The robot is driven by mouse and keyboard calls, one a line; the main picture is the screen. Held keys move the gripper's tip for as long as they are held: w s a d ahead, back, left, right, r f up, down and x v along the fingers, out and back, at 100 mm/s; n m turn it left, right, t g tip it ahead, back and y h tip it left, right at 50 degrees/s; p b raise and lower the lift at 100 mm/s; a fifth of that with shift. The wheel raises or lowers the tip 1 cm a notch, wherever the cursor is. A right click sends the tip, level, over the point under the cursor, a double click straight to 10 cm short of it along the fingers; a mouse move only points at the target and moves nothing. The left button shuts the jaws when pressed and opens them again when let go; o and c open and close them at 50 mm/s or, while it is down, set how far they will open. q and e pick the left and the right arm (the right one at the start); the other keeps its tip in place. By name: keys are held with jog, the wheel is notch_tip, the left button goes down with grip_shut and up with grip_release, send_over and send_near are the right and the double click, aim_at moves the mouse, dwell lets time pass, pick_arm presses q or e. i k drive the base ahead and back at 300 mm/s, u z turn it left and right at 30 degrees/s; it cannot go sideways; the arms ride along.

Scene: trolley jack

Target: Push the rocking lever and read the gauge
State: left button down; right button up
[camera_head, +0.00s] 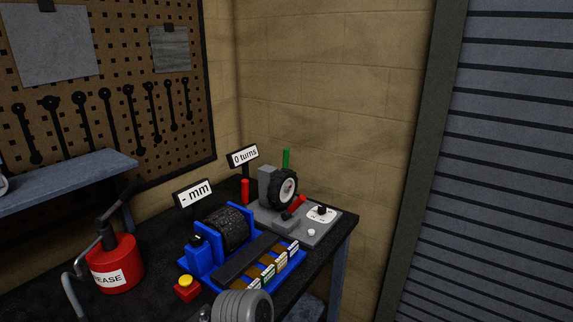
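A grey bench unit (310,237) stands at the bench's right end, with a small dark-tyred wheel (287,189) on an upright grey block. A short red handle (297,204) tilts up beside the wheel. A green upright bar (286,158) rises behind it, and a red upright post (245,190) stands to its left. I cannot tell which of these is the rocking lever. A white plate with a black knob (322,212) lies on the unit; I cannot read it. A sign (193,193) reads "- mm" and another (244,156) reads "0 turns". Neither gripper is in view.
A blue machine with a black roller (226,229) and labelled slots fills the middle. A yellow-topped red button box (187,288) and a grey ribbed cylinder (243,305) are in front. A red grease can (115,264) stands left. A shelf (75,180) juts out at upper left.

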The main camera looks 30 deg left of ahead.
aim_at(245, 183)
jog(key=u, duration=0.1)
jog(key=i, duration=1.1)
jog(key=u, duration=0.15)
